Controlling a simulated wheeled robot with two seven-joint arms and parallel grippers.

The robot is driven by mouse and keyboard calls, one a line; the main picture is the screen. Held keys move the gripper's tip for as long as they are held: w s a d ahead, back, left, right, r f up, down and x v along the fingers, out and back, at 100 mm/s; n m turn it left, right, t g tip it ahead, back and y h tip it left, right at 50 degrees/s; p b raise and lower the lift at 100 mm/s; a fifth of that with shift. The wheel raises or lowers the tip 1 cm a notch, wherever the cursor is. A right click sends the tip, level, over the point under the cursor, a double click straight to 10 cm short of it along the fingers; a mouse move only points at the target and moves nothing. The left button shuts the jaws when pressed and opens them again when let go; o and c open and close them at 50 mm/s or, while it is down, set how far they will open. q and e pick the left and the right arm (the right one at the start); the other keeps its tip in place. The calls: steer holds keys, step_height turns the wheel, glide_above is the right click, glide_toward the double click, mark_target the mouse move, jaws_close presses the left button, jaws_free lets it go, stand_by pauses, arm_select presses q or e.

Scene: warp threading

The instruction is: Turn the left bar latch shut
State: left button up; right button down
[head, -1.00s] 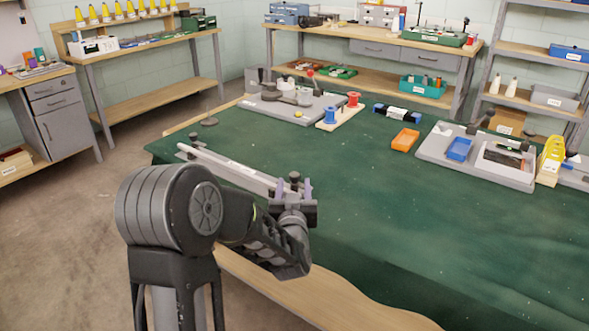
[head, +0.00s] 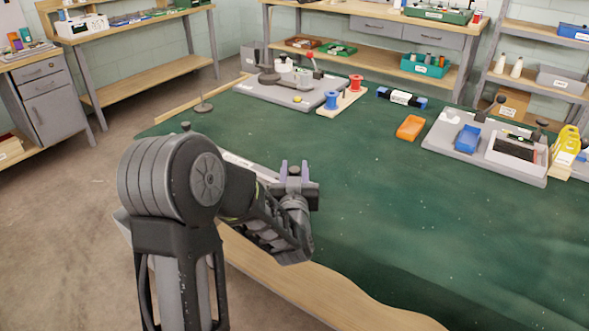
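A pale grey bar (head: 237,160) with a white label lies along the left edge of the green-covered table, mostly hidden behind my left arm. A small dark knob (head: 186,126) shows near its far-left end. Another dark knob (head: 294,170) shows at its near-right end, between the fingers of my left gripper (head: 294,172). The purple-grey fingers look apart, one on each side of this knob, with gaps beside it. Whether either finger touches the knob cannot be told. The latch under the gripper is hidden. My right gripper is not in view.
A thin-stemmed disc (head: 204,107) stands at far left. The table's middle is clear.

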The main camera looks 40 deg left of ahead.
arm_select(q)
jaws_close()
stand_by(0.3)
